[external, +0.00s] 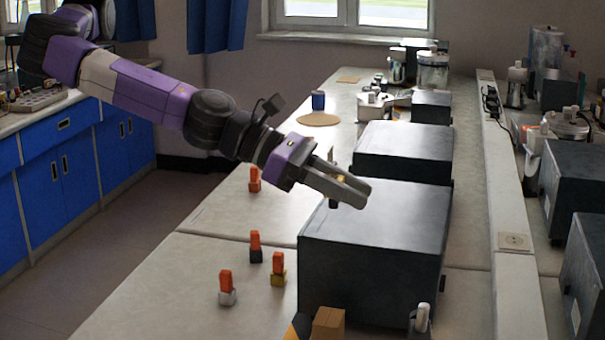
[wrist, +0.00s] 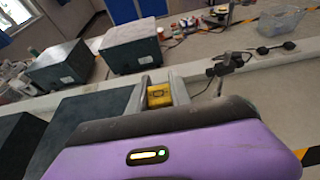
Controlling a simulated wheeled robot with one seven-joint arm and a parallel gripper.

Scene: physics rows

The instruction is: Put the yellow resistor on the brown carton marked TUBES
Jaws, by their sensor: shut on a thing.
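My gripper (external: 352,191) is above the large dark box nearest the camera in the external view. In the wrist view my gripper (wrist: 159,86) is shut on the yellow resistor (wrist: 158,97), which sits between the two grey fingers. In the external view the fingers mostly hide the resistor. A small brown carton (external: 329,323) stands at the bottom edge of the external view, in front of the dark box and partly cut off. I cannot read any marking on it. The gripper is apart from the carton, above and behind it.
Large dark boxes (external: 372,245) (external: 403,152) fill the bench's middle. Several orange-topped pieces (external: 278,268) stand on the left of the bench. A round cork mat (external: 318,119) with a blue cup (external: 318,100) lies farther back. A raised ledge (external: 508,220) runs along the right.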

